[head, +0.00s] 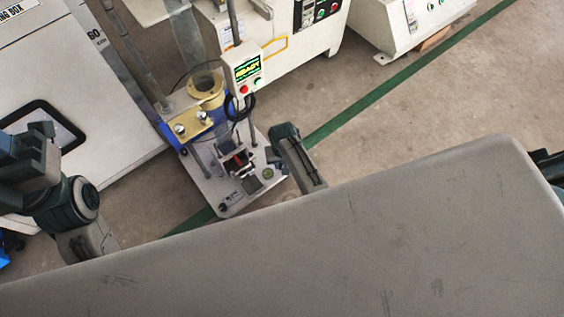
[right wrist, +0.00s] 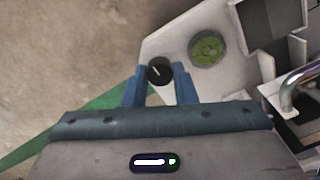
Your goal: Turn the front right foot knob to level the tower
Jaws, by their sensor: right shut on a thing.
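The tower's pale base plate (head: 216,187) stands on the floor in the middle of the head view. In the right wrist view, a black round foot knob (right wrist: 160,69) with a white mark sits at the plate's corner. My right gripper (right wrist: 159,74) is shut on this knob, with one blue finger on each side. In the head view the right gripper (head: 298,160) is at the plate's right side, and the knob cannot be made out there. A green bubble level (right wrist: 207,48) lies beside the knob; its bubble cannot be read. My left gripper (head: 88,243) is low at the left, partly hidden, away from the tower.
Another black knob (head: 224,207) is at the plate's near left corner. A control box (head: 243,68) with a lit green display hangs on the tower. A white cabinet (head: 70,85) stands close on the left. Bare floor with a green line (head: 375,102) lies to the right.

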